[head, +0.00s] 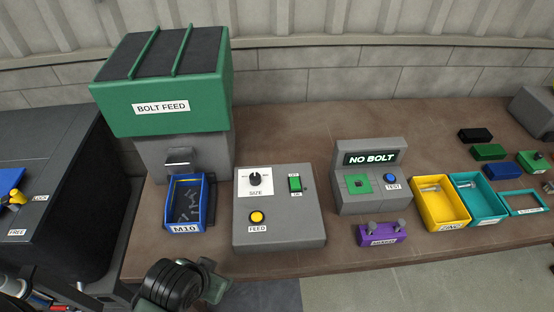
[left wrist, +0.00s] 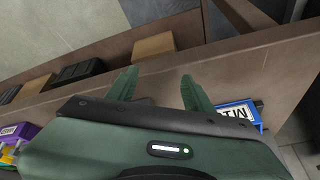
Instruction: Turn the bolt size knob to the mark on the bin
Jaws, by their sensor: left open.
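The bolt size knob (head: 255,179) is a small black dial on a white plate marked SIZE, on the grey control box (head: 308,232). Its pointer looks roughly upward; the scale marks around it are too small to read. The blue bin (head: 206,192) beside the box is labelled M10 and holds several bolts. Part of it also shows in the left wrist view (left wrist: 240,106). My left gripper (head: 217,283) is at the table's front edge, below and apart from the control box. In the left wrist view its two green fingers (left wrist: 158,88) are apart and empty. My right gripper is not seen.
The control box also has a yellow FEED button (head: 257,217) and a green switch (head: 295,184). The green bolt feeder (head: 185,118) rises behind the bin. A tester (head: 370,202) reading NO BOLT, a purple block (head: 381,235) and yellow (head: 428,214) and teal trays stand right.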

